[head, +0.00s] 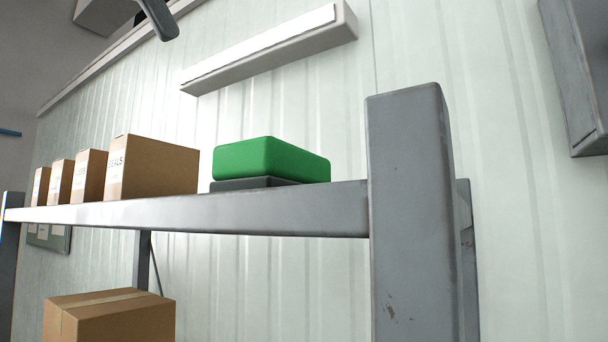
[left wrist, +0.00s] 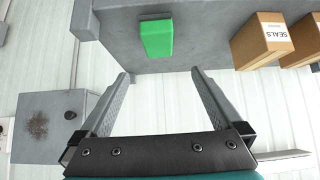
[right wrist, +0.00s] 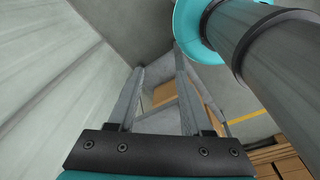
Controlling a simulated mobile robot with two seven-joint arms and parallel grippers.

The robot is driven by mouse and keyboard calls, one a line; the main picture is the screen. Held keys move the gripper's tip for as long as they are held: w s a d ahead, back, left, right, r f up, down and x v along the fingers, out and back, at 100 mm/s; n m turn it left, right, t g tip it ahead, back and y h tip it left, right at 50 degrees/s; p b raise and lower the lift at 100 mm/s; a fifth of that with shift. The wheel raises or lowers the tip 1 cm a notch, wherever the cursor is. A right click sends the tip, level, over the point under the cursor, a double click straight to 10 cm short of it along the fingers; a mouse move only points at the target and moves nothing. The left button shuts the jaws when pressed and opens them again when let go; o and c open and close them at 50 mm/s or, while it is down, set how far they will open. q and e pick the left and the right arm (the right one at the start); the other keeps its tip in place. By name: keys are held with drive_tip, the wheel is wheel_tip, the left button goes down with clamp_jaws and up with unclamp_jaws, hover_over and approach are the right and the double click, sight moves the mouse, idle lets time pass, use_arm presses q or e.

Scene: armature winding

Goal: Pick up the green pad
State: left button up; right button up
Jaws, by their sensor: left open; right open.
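The green pad (head: 271,159) is a rounded green block on a dark grey base (head: 254,183) on the grey shelf, near the right post. It also shows in the left wrist view (left wrist: 157,38) at the top, beyond my fingertips. My left gripper (left wrist: 160,75) is open and empty, apart from the pad. My right gripper (right wrist: 159,70) is open and empty in the right wrist view, with no pad in sight there. In the head view neither gripper's fingers can be made out clearly.
Several cardboard boxes (head: 152,168) stand left of the pad on the shelf (head: 300,212). A thick grey post (head: 411,220) rises right of it. A larger carton (head: 110,318) sits below. A grey wall box (left wrist: 52,122) shows in the left wrist view.

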sight(244, 140)
use_arm(q)
drive_tip(key=x, duration=0.8)
drive_tip(key=shift+d+f, duration=0.25)
drive_tip(key=shift+x, duration=0.85)
drive_tip(key=x, duration=0.5)
drive_tip(key=shift+a+f, duration=0.1)
use_arm(e)
drive_tip(key=shift+s+a, duration=0.35)
drive_tip(key=shift+s, duration=0.2)
drive_tip(key=shift+s+a, duration=0.3)
drive_tip(key=shift+s, duration=0.2)
use_arm(q)
drive_tip(key=shift+s, duration=0.1)
drive_tip(key=c, duration=1.2)
